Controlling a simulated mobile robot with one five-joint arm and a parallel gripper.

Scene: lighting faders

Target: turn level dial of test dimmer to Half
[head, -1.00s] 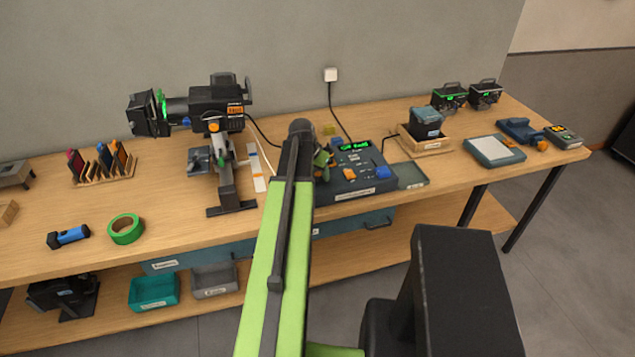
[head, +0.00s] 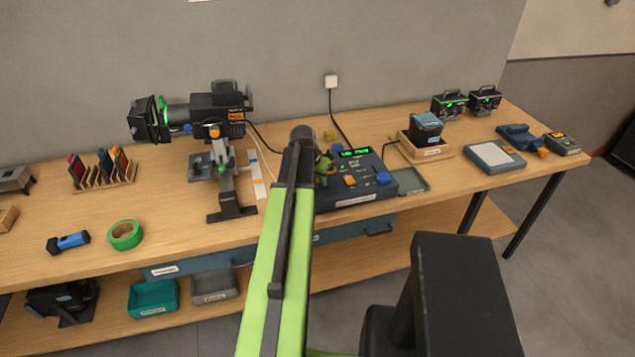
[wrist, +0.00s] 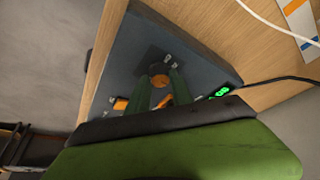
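The test dimmer (head: 352,199) is a dark blue-grey box with green lit displays, an orange knob (head: 350,180) and a blue knob (head: 383,179). It stands near the bench's front edge. My gripper (head: 322,172) is over its left end, mostly hidden by my arm in the head view. In the wrist view, the green fingers of my gripper (wrist: 160,78) reach down to the panel, with a round brownish-orange dial (wrist: 159,81) between their tips. I cannot tell whether they touch it. The dial's marks are too small to read.
A spotlight on a stand (head: 214,105) is left of the dimmer. A flat grey-green tray (head: 412,180) is at its right, with a wooden box (head: 428,152) behind. Green tape (head: 125,235) lies at left. The bench front between tape and stand is clear.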

